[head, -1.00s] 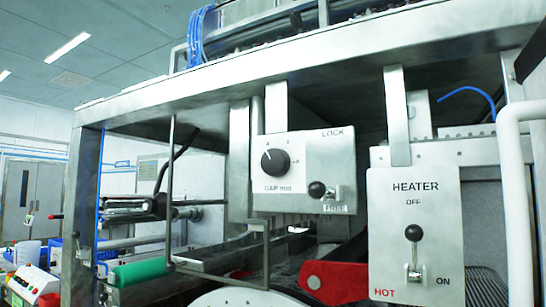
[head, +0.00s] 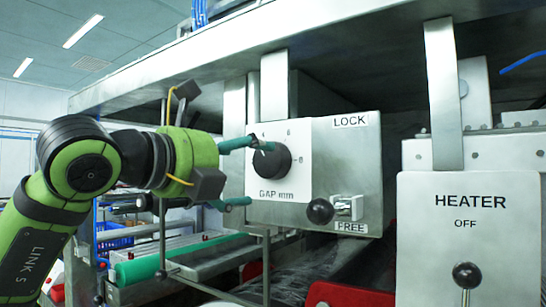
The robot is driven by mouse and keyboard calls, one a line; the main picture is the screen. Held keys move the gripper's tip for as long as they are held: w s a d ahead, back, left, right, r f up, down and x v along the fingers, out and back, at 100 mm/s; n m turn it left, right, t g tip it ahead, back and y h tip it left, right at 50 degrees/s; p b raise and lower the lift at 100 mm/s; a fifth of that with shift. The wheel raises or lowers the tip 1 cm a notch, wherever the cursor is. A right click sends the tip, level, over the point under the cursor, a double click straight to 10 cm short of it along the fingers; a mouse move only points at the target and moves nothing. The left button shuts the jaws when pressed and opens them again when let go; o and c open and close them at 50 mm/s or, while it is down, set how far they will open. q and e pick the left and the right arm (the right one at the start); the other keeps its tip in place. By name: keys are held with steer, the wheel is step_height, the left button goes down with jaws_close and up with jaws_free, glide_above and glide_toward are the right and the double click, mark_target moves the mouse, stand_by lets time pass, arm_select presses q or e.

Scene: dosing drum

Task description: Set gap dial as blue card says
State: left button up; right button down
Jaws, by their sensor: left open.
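The gap dial (head: 273,161) is a black round knob on a white plate marked "GAP mm", with scale numbers around it. The plate sits on a metal box. My left gripper (head: 257,173) reaches in from the left with its teal fingers spread, one above the other. The upper fingertip overlaps the dial's upper left edge; I cannot tell whether it touches. The lower finger is below and left of the dial. The dial's pointer cannot be made out. A lever with a black ball (head: 320,211) is beside the FREE label, below LOCK. No blue card is visible.
A heater panel (head: 466,240) with its own black-knobbed lever hangs at the right. A metal bracket (head: 274,85) holds the dial box from the overhead frame. A red part (head: 348,296) and a green roller (head: 140,271) lie below.

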mark_target(265, 157)
arm_select(q)
steer(key=shift+t, duration=0.4)
steer(key=w+d+p, duration=0.1)
steer(key=w+d+r+p, duration=0.1)
steer(key=w+p, duration=0.1)
steer(key=w+d+p, duration=0.1)
steer(key=shift+w+r, duration=0.3)
steer(key=shift+r, duration=0.1)
steer(key=shift+w+d+f, duration=0.15)
steer(key=shift+w+d, duration=0.1)
steer(key=shift+s+a, duration=0.1)
steer(key=c, duration=1.1)
